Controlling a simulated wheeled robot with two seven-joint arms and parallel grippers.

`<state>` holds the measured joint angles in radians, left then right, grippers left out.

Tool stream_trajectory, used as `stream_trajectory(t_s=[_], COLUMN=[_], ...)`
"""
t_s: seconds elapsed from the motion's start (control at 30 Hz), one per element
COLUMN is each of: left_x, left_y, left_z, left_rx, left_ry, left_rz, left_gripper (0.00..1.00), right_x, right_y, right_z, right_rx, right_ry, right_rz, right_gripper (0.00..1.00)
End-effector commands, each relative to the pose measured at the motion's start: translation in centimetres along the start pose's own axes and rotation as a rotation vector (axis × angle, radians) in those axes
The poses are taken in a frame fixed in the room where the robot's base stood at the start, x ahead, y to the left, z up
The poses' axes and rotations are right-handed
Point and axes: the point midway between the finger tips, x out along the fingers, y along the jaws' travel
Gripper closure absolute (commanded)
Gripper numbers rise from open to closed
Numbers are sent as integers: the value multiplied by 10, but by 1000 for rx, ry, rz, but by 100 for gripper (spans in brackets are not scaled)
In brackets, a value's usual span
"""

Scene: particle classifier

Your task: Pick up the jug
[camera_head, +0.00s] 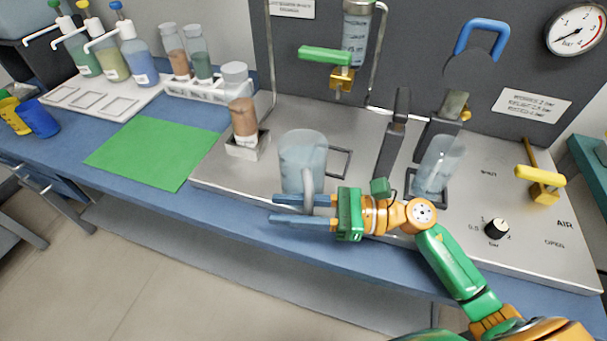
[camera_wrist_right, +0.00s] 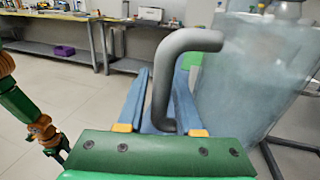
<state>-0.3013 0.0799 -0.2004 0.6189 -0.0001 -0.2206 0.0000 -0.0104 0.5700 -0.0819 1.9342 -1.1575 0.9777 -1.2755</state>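The jug (camera_head: 303,155) is a translucent pale blue vessel with a grey handle. It stands upright at the front edge of the metal panel in the head view, and its body (camera_wrist_right: 245,80) fills the right of the wrist view. My right gripper (camera_head: 272,209) is at the front of the jug, its two blue fingers pointing left. In the wrist view, the fingers of my right gripper (camera_wrist_right: 162,75) are apart, with the handle (camera_wrist_right: 160,85) between them and gaps showing. My left gripper is not in the head view.
The pressure knob (camera_head: 497,229) is at right.

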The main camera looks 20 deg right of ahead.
Motion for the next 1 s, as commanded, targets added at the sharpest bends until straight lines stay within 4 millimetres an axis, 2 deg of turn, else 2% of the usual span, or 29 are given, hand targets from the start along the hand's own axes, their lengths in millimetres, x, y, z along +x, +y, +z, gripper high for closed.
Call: stream_trajectory(t_s=[0.1,0.13,0.23,0.27,1.0], left_x=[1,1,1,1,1], left_y=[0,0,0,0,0], left_z=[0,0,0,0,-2], left_rx=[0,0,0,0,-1], left_ry=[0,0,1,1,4], left_rz=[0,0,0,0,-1], left_gripper=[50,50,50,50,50], right_x=[0,0,-1,-1,-1], right_y=[0,0,0,0,0], right_z=[-1,-1,-1,-1,-1], right_rx=[0,0,1,1,1], right_ry=[0,0,0,0,-1], right_rz=[-1,-1,-1,-1,-1], right_gripper=[65,68,95,100,100])
